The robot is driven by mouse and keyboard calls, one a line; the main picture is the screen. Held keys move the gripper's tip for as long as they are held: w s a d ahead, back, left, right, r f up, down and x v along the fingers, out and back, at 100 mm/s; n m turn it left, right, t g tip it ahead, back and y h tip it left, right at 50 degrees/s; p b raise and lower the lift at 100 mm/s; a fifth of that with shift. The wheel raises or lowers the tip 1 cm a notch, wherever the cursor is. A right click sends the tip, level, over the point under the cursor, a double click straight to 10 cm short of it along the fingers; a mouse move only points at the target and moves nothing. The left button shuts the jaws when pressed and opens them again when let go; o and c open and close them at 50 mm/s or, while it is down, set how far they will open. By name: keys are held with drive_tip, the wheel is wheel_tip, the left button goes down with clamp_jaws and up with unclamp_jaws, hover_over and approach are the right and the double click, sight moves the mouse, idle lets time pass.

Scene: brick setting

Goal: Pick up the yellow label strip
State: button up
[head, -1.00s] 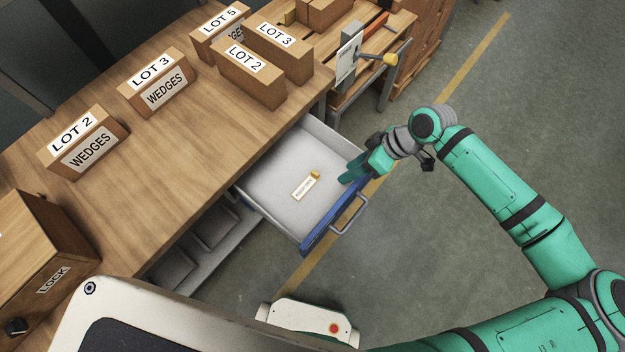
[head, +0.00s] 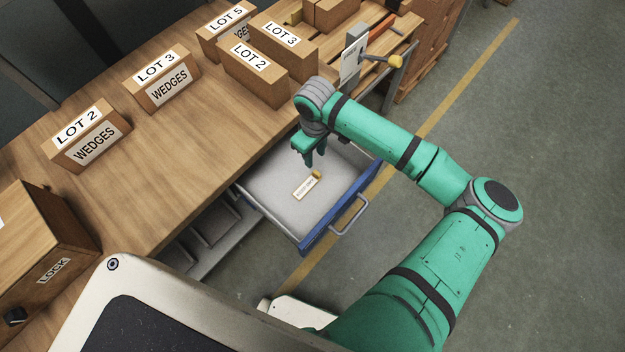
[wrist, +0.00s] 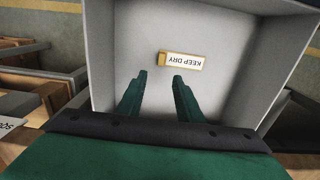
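The yellow label strip (head: 305,187) lies flat inside the open drawer (head: 266,206). It has a white face and a yellow end block. In the wrist view the strip (wrist: 182,61) reads "KEEP DRY" upside down, with its yellow end to the left. My gripper (head: 309,164) points down above the drawer, just behind the strip in the head view. In the wrist view my gripper (wrist: 158,78) is open, its two fingers apart with nothing between them. The strip lies beyond the fingertips, apart from them.
The drawer has light grey walls and a blue front with a handle (head: 349,216). The wooden bench (head: 190,125) carries several labelled boxes, such as the LOT 2 box (head: 256,73). A small stand with a yellow knob (head: 394,62) is at the upper right. The drawer is otherwise empty.

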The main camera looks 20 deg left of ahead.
hover_over(316, 172)
drive_tip(key=f, duration=0.4)
drive_tip(key=shift+w+a+f, duration=0.15)
drive_tip(key=shift+w+a, duration=0.05)
drive_tip(key=shift+a, duration=0.1)
drive_tip(key=shift+s+d+f, duration=0.1)
drive_tip(key=shift+d+f, duration=0.05)
drive_tip(key=shift+f, duration=1.1)
drive_tip(key=shift+s+d+f, duration=0.1)
drive_tip(key=shift+f, duration=1.15)
clamp_jaws()
